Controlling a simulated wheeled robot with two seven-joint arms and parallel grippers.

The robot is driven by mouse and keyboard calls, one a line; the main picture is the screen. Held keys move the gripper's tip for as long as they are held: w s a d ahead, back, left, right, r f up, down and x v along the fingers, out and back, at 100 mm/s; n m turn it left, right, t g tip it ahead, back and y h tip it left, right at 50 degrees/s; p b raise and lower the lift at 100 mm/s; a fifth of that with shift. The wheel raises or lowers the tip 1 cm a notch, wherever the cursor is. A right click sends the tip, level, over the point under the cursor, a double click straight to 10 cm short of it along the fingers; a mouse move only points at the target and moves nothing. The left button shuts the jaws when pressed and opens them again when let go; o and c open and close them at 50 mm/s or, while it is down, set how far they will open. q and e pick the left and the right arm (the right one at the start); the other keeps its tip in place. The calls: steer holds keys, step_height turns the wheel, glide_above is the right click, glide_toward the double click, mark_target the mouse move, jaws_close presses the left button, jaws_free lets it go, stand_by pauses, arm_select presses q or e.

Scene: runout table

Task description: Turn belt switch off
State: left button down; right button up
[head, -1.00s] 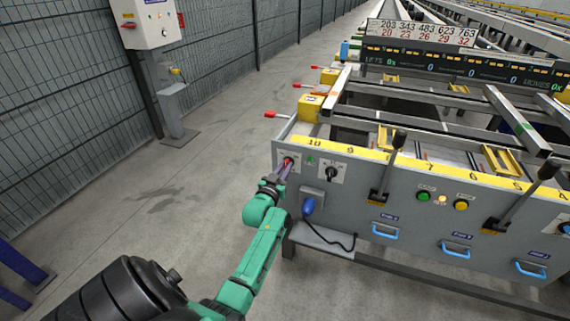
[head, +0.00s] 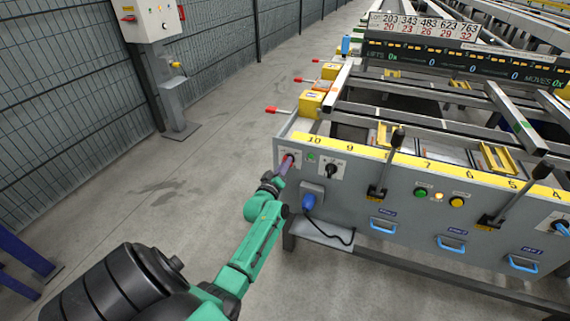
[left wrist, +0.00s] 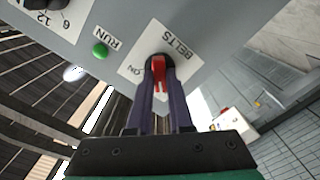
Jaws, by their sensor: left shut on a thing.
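The belt switch (left wrist: 158,68) is a red handle on a white plate marked BELTS and ON in the left wrist view. In the head view its plate (head: 296,156) is at the left end of the grey front panel. My left gripper (left wrist: 159,84) has its two dark fingers closed on the red handle, one on each side. It also shows in the head view (head: 284,165), reaching the panel from below. The fingers hide part of the handle and plate. My right gripper is not in view.
A green RUN lamp (left wrist: 100,50) and a black rotary knob (head: 331,171) are right of the switch in the head view. Black levers (head: 385,165) stand further right. The floor (head: 215,180) at left is clear.

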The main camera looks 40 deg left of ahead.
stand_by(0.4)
arm_select(q)
steer(key=c, duration=0.8)
jaws_free()
steer(key=shift+s, duration=0.1)
steer(key=p+v, duration=0.1)
steer(key=v, duration=1.3)
steer(key=shift+s+d+p, duration=0.15)
steer(key=shift+s+p, duration=0.05)
steer(key=shift+p, duration=0.1)
